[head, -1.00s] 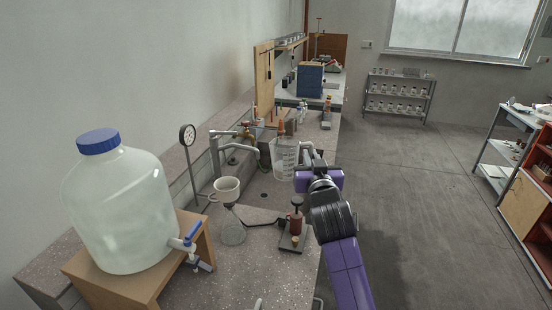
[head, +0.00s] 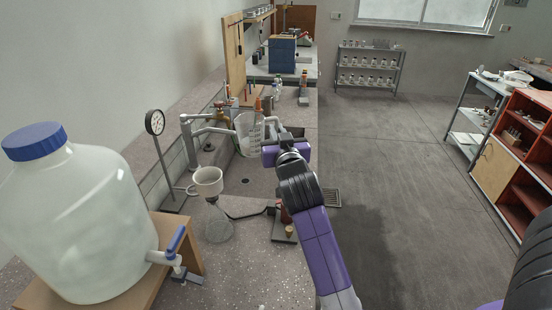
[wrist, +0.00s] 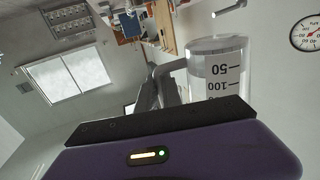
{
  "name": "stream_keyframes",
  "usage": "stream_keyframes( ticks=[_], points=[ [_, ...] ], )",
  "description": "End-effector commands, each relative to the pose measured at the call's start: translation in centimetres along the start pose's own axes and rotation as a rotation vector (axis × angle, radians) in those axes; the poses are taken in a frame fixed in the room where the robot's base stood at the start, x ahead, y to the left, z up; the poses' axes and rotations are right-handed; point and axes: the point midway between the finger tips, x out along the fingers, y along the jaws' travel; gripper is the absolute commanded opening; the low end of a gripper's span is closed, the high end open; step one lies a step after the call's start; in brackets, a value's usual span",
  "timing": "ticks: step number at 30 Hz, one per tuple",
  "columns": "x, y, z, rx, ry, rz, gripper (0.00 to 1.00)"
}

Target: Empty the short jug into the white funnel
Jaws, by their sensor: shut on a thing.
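The short jug (head: 246,132) is a clear graduated jug with dark markings. My gripper (head: 268,148) is shut on its handle side and holds it above the bench, beyond and to the right of the funnel. In the wrist view the jug (wrist: 217,85) shows 50 and 100 marks and what looks like clear liquid; its lower part there is hidden by my gripper. The white funnel (head: 207,184) sits over a clear conical flask (head: 218,225) on the bench. The jug and the funnel are apart.
A large clear carboy (head: 80,220) with a blue cap and tap stands on a wooden stand at left. A dial gauge (head: 155,123) on a post and a grey faucet (head: 190,140) stand behind the funnel. A small dark-based device (head: 284,232) stands right of the flask.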

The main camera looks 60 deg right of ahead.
Motion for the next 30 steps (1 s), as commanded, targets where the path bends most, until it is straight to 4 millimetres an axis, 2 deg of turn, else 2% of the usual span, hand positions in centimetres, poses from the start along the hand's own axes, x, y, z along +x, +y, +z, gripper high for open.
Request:
stream_keyframes(
  ticks=[1, 10, 13, 20, 30],
  points=[
    [0.0, 0.0, 1.3, 0.000, 0.001, 0.000, 0.00],
    [0.0, 0.0, 5.7, 0.000, 0.001, 0.000, 0.00],
    [0.0, 0.0, 6.5, 0.000, 0.001, 0.000, 0.00],
    [-0.1, -0.4, 6.7, -0.048, 0.010, -0.001, 0.00],
    [-0.7, -3.3, 6.0, -0.378, 0.075, -0.001, 0.00]
  ],
)
